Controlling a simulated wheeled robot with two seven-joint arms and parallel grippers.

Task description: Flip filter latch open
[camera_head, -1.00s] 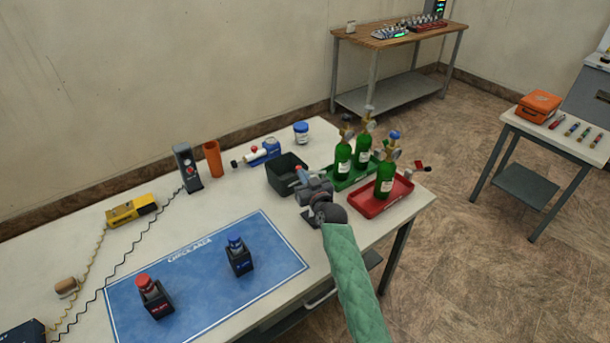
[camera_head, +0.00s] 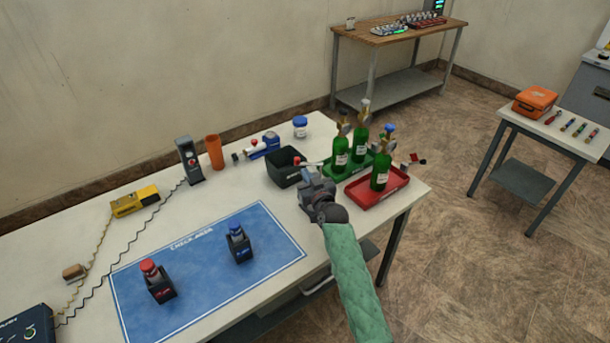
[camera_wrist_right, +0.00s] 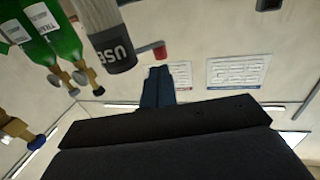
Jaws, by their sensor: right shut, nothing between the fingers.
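A short lever with a red tip (camera_head: 297,160) shows just above my right gripper in the head view. I take it for the filter latch. In the right wrist view, the red tip (camera_wrist_right: 160,51) and its grey rod stand out sideways near a pale cylinder with a dark band lettered "USE" (camera_wrist_right: 113,52). My right gripper (camera_head: 311,180) is shut and empty. Its closed fingers (camera_wrist_right: 158,72) show in the wrist view, close to the red tip; contact cannot be told. My gripper hides most of the filter stand in the head view. My left gripper is out of view.
Green bottles stand just right of my right gripper, in a green tray (camera_head: 333,172) and a red tray (camera_head: 397,192). A black bin (camera_head: 282,178) is close on the left. A blue mat (camera_head: 195,275) with two dark holders lies at the table's front.

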